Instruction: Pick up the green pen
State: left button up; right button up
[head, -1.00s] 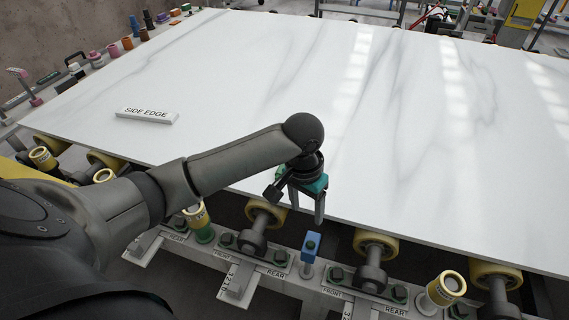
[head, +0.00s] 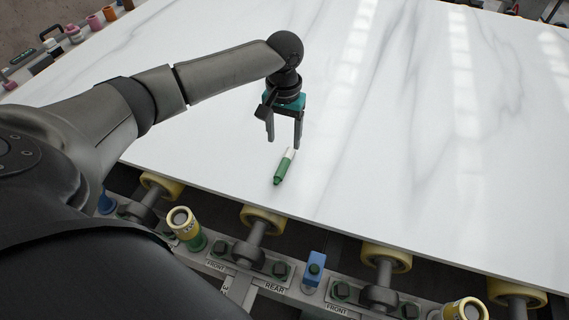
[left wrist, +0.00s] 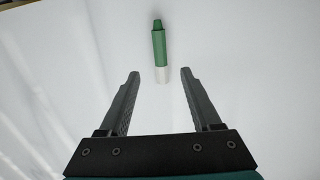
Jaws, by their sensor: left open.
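The green pen (head: 282,169) lies on the white marble slab (head: 400,130) near its front edge. It has a green body and a white end. My left gripper (head: 284,144) is open and empty, just above and behind the pen's white end. In the left wrist view the pen (left wrist: 159,48) lies beyond the fingertips, its white end toward the gap of my gripper (left wrist: 158,74). The pen is roughly lined up with the middle of the gap, and the fingers do not touch it. My right gripper is not in view.
Below the slab's front edge are yellow rollers (head: 262,220), a blue block (head: 314,268) and a yellow-ringed post (head: 184,225). Several coloured items, such as a pink one (head: 95,23), stand along the far left edge. The slab around the pen is clear.

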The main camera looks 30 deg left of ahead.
aim_at(284, 163)
pick_arm(q)
notch_tip(284, 163, down, 4)
jog(key=shift+r+b, duration=0.2)
jog(key=shift+b, duration=0.15)
jog(key=shift+w+f, duration=0.1)
jog(key=shift+f, duration=0.7)
notch_tip(284, 163, down, 4)
jog(key=shift+a+r+b, duration=0.1)
jog(key=shift+b, duration=0.8)
jog(key=shift+w+f, duration=0.1)
jog(key=shift+f, duration=0.3)
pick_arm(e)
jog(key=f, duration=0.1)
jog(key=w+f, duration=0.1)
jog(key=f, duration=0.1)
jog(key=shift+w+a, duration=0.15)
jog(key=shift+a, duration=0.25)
pick_arm(q)
grip_shut()
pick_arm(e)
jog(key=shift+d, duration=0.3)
